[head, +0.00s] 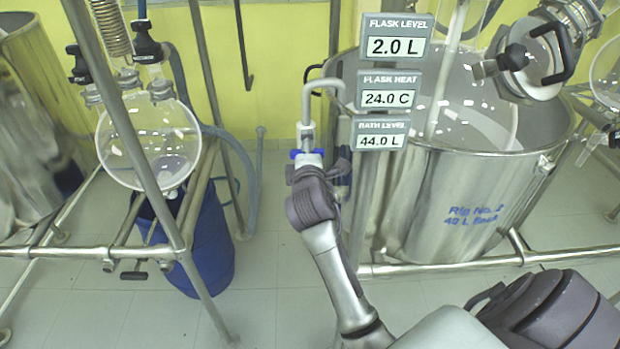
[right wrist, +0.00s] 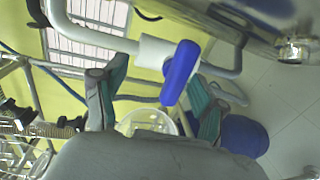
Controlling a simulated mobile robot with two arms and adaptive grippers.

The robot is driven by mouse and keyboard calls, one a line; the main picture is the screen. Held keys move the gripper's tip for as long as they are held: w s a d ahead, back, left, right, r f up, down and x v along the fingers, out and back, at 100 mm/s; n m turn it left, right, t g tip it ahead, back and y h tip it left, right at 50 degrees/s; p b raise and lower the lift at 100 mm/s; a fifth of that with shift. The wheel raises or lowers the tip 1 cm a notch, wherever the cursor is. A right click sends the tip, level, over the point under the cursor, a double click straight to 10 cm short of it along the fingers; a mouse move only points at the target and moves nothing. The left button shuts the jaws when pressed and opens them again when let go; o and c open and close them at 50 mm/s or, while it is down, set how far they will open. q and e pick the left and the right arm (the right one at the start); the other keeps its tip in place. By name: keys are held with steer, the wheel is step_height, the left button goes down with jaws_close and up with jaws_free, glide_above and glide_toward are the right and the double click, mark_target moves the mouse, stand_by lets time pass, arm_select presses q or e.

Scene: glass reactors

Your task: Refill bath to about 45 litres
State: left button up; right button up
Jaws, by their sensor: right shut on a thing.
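The bath is a steel tank (head: 450,205) at the right of the head view, marked "Rig No. 2". Its bath level display (head: 382,141) reads 44.0 L. A pale pipe (head: 307,108) hooks over the tank's left rim and comes down to a tap with a blue handle (head: 309,158). My right gripper (head: 306,172) is at this tap, shut on its handle. In the right wrist view the blue handle (right wrist: 181,73) shows between the teal-padded fingers (right wrist: 158,88); the exact contact is hard to see. My left gripper is not in view.
The flask level display (head: 395,47) reads 2.0 L and the flask heat display (head: 389,95) 24.0 C. A round glass flask (head: 150,140) hangs in a steel frame at left, with a blue drum (head: 205,250) beneath. Tiled floor (head: 275,290) shows between the rigs.

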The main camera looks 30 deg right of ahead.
steer(key=p+v, duration=0.1)
steer(key=v, duration=1.2)
steer(key=shift+s+a+p, duration=0.2)
steer(key=shift+s+p, duration=0.15)
steer(key=shift+p, duration=0.05)
stand_by(0.3)
